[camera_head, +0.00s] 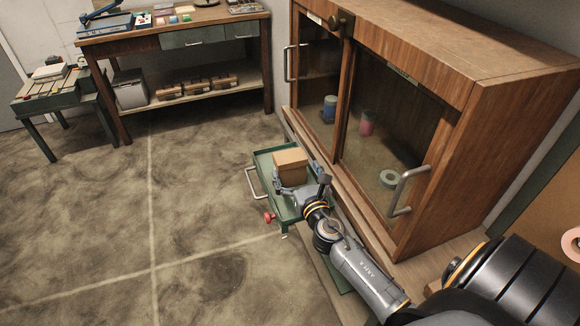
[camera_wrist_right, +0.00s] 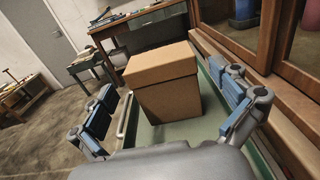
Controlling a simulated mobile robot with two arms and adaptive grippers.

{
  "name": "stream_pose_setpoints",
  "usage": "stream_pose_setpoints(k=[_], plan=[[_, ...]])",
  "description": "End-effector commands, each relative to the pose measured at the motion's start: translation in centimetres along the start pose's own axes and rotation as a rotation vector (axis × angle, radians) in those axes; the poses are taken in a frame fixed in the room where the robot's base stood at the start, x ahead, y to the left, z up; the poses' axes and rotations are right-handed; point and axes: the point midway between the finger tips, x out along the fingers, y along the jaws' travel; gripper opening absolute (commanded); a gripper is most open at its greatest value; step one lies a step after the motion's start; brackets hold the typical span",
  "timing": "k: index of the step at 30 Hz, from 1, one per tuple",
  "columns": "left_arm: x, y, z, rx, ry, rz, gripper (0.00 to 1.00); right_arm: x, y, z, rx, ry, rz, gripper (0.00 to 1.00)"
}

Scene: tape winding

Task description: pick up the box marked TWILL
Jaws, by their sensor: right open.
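A brown cardboard box (camera_head: 290,164) with a lid sits in a green tray-like drawer or cart top (camera_head: 262,160) in front of the wooden cabinet. No marking can be read on the sides that show. The box also shows in the right wrist view (camera_wrist_right: 165,85), upright. My right gripper (camera_head: 302,186) is open beside the near side of the box. In the right wrist view its two blue-padded fingers (camera_wrist_right: 168,108) are spread to either side, with the box ahead between them and gaps on both sides. My left gripper is not in view.
A wooden cabinet (camera_head: 470,105) with glass doors and protruding handles stands close on the right. It holds a blue spool (camera_head: 329,108), a pink one (camera_head: 367,122) and a pale roll (camera_head: 389,179). A workbench (camera_head: 175,30) stands at the back. The floor at left is clear.

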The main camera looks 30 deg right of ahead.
Motion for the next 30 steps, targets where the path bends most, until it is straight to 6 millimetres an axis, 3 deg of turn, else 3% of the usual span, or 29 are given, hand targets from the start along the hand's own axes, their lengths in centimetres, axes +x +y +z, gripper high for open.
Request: stream_pose_setpoints(k=[2,6,15,23,30], plan=[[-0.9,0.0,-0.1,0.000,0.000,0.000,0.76,1.4,0.0,1.0,0.001,-0.002,-0.001,1.00],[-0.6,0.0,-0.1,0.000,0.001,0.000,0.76,3.0,0.0,0.6,0.001,-0.001,-0.001,1.00],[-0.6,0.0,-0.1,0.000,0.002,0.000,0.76,3.4,0.0,0.5,0.001,0.000,0.000,1.00],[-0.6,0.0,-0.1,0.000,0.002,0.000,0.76,3.4,0.0,0.5,0.001,0.000,-0.001,0.47],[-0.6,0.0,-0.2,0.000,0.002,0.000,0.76,3.4,0.0,0.6,0.001,-0.001,-0.001,0.45]])
